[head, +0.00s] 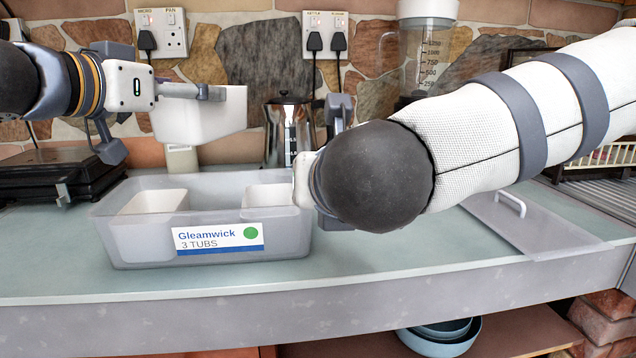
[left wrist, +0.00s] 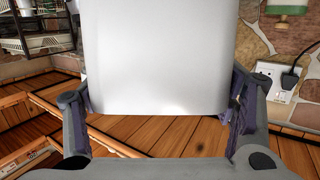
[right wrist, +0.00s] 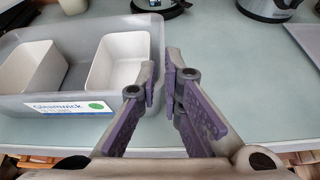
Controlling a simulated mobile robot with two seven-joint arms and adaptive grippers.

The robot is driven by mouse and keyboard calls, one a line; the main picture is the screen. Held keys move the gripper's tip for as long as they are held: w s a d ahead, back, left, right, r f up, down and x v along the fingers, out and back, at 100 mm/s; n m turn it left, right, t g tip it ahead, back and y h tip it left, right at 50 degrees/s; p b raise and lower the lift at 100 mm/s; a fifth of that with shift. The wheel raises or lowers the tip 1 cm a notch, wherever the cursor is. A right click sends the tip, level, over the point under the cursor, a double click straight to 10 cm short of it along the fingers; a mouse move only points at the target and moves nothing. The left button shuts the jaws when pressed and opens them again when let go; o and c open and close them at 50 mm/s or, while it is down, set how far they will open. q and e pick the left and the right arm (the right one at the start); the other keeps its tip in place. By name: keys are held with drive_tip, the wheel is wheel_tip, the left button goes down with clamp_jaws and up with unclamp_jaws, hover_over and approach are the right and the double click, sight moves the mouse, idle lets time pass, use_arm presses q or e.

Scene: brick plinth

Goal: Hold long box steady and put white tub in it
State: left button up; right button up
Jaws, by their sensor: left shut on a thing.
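The long box (head: 140,249) is a translucent open tray on the counter, labelled "Gleamwick 3 TUBS". Two white tubs stand in it, one at the left end (right wrist: 32,68) and one at the right (right wrist: 121,60), with a gap between them. My left gripper (head: 213,92) is shut on another white tub (head: 205,120), held slightly tilted above the box; this tub fills the middle of the left wrist view (left wrist: 155,60). My right gripper (right wrist: 161,72) is at the box's right end, its fingers closed on either side of the end wall. My right forearm partly hides that end in the head view.
A kettle (head: 288,130) and a blender (head: 425,50) stand behind the box. A flat grey panel with a handle (head: 535,225) lies at the right. The counter in front of the box is clear.

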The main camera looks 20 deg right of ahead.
drive_tip(key=x, duration=1.2)
